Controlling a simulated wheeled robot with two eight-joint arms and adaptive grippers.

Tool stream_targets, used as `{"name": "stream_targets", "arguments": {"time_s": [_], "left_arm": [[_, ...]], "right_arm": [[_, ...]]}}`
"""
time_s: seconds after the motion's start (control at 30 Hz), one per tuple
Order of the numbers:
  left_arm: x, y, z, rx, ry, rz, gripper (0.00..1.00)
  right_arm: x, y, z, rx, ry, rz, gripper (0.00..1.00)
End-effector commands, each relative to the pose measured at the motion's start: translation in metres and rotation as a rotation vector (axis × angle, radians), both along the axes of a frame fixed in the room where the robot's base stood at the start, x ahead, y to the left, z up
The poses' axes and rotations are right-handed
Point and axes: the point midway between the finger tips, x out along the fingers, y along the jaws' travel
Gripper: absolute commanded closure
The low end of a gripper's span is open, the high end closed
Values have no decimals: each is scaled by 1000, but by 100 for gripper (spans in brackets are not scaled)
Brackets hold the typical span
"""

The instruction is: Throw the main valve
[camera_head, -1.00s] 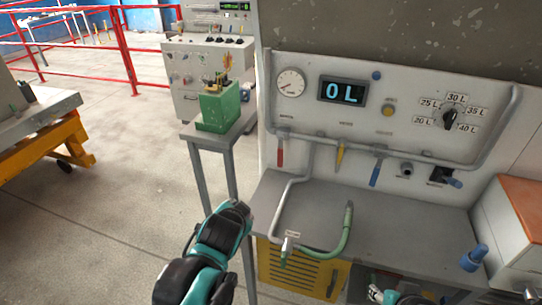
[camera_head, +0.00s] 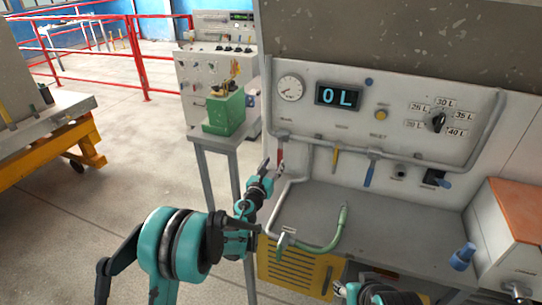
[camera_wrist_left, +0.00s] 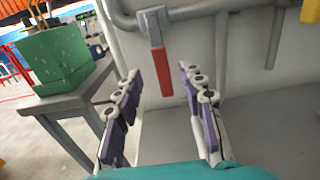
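A red-handled valve lever (camera_head: 281,154) hangs down from the pipe at the left of the grey panel. Its label is too small to read. It hangs straight down in the left wrist view (camera_wrist_left: 160,72). My left gripper (camera_head: 271,169) is just below and in front of it. In the left wrist view my left gripper (camera_wrist_left: 158,80) is open, its fingers on either side of the handle's lower end with gaps. Contact is not visible. My right gripper (camera_head: 368,293) is at the bottom edge, partly cut off; its opening is unclear.
A yellow lever (camera_head: 335,160) and a blue lever (camera_head: 370,174) hang to the right. The display (camera_head: 339,96) reads 0 L. A dial knob (camera_head: 437,122) sits at right. A green-ended hose (camera_head: 341,222) lies over the bench; a green box (camera_head: 225,113) stands left.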

Motion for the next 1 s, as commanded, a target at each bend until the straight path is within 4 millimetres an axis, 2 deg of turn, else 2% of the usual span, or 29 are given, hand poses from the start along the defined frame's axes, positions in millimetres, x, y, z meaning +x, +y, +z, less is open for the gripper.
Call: {"name": "stream_targets", "arguments": {"time_s": [0.5,0.87,0.9,1.0], "left_arm": [[66,-23,-3,12,-3,-2,60],[74,-25,-1,10,-2,-1,60],[74,-25,-1,10,-2,-1,66],[74,-25,-1,10,-2,-1,92]], "right_arm": [[0,0,-19,0,0,0,55],[0,0,-20,0,0,0,55],[0,0,-20,0,0,0,55],[0,0,-20,0,0,0,55]]}}
